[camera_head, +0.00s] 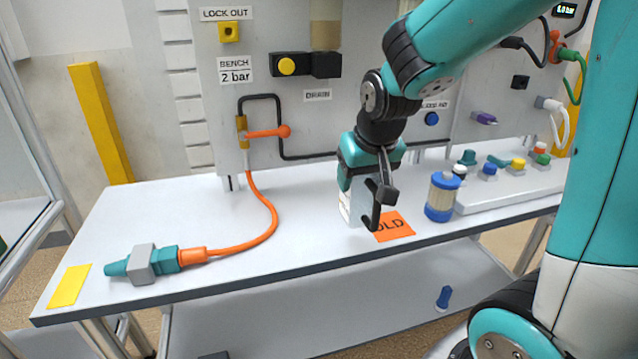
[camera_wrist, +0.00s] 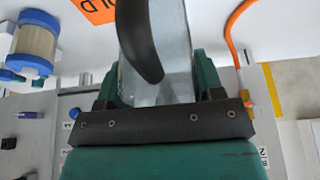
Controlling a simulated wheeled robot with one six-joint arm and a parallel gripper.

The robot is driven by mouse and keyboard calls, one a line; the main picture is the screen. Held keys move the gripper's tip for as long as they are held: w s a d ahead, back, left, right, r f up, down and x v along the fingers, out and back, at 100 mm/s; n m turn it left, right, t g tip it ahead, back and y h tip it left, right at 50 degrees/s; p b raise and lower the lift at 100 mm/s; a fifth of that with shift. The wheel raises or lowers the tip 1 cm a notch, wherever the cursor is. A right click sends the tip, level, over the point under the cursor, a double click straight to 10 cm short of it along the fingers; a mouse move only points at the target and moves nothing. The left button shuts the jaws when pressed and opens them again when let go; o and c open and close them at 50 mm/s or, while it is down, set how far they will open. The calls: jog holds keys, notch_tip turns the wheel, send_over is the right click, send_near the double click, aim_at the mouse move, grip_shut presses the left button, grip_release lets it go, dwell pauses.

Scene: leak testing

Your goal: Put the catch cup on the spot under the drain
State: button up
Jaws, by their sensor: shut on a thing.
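The catch cup (camera_head: 352,206) is a clear, pale vessel in the head view, partly hidden behind my gripper (camera_head: 371,196). My gripper's dark fingers are shut on it. It is at the bench top beside the orange card; I cannot tell whether its base touches the bench. In the wrist view the clear cup (camera_wrist: 175,60) fills the middle, with a dark curved finger in front. The DRAIN label (camera_head: 317,95) is on the panel behind, up and left of my gripper. No marked spot under it is clearly visible.
An orange card (camera_head: 397,230) lies right of the cup, and a blue-capped jar (camera_head: 442,197) stands beyond it. An orange hose (camera_head: 272,215) runs to a teal fitting (camera_head: 165,262) at left. A white tray (camera_head: 510,185) holds several coloured parts.

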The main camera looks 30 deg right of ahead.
jog(key=w+d+p, duration=0.2)
jog(key=w+d, duration=0.1)
jog(key=w, duration=0.6)
jog(key=w+d+p, duration=0.2)
jog(key=w, duration=0.7)
notch_tip(320, 180, down, 7)
jog(key=shift+w+d+p, duration=0.15)
jog(key=shift+w+p, duration=0.15)
jog(key=shift+w, duration=0.1)
jog(key=shift+f, duration=0.2)
jog(key=o, duration=0.9)
jog(key=shift+r, duration=0.15)
